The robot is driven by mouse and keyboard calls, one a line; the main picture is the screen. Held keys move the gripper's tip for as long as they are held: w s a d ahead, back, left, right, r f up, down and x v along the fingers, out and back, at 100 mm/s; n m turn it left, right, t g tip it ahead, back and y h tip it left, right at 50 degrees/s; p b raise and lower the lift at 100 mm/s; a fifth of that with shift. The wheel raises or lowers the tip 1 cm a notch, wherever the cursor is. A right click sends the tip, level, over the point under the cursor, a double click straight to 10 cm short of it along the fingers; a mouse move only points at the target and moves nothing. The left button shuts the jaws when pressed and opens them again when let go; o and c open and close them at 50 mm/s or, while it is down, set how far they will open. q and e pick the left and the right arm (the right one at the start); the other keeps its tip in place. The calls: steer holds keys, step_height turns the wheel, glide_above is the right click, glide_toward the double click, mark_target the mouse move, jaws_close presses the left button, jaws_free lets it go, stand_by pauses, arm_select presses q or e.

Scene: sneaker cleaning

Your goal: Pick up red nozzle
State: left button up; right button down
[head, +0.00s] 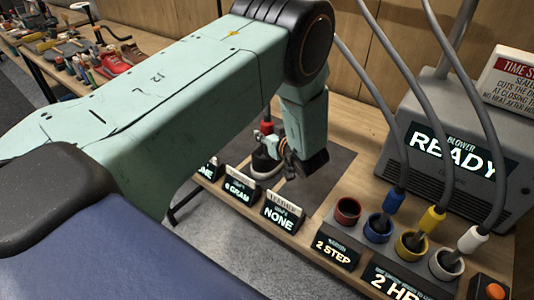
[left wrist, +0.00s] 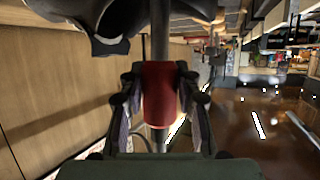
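The red nozzle (left wrist: 159,95) sits between the two fingers of my left gripper (left wrist: 160,110) in the left wrist view, with the fingers against its sides. A grey hose runs from it. In the head view the red nozzle (head: 267,127) shows beside my left gripper (head: 284,152), above a dark and white object (head: 265,162) on the bench, partly hidden by my arm. The red-rimmed holder (head: 347,211) on the bench is empty. My right gripper is not in view.
Blue (head: 393,202), yellow (head: 432,220) and white (head: 472,239) nozzles stand in holders at the right, their hoses rising. A grey blower box (head: 455,165) reads READY. Small signs line the bench's front edge. A cluttered table stands far left.

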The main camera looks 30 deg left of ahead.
arm_select(q)
steer(key=shift+s+a, duration=0.2)
steer(key=c, duration=0.5)
jaws_close()
